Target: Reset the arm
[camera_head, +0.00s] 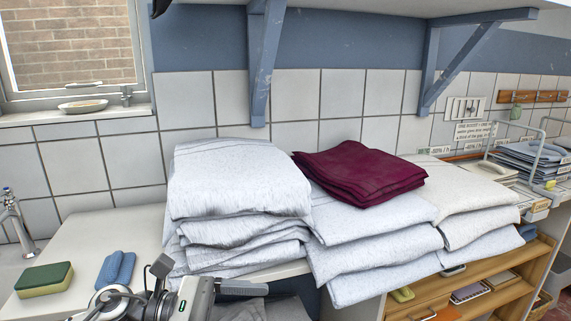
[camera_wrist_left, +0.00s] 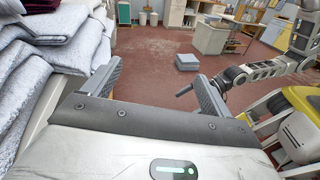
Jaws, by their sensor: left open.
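My left gripper (camera_wrist_left: 155,88) is open in the left wrist view, with its two dark fingers apart and nothing between them. In the head view part of my left gripper (camera_head: 225,288) shows at the bottom, in front of the left stack of folded white linen (camera_head: 240,190). I cannot tell whether it touches the linen. A jointed arm (camera_wrist_left: 260,75), which looks like mine, comes in from the right in the wrist view. Its end is mostly hidden behind a left finger, so its gripper's state is unclear.
Folded dark red cloth (camera_head: 358,172) lies on the middle white stack (camera_head: 375,230); another white stack (camera_head: 465,200) is to the right. A sponge (camera_head: 44,279) and a blue cloth (camera_head: 116,269) lie at left. Wooden shelves (camera_head: 470,292) are below. Red floor (camera_wrist_left: 150,65) looks largely open.

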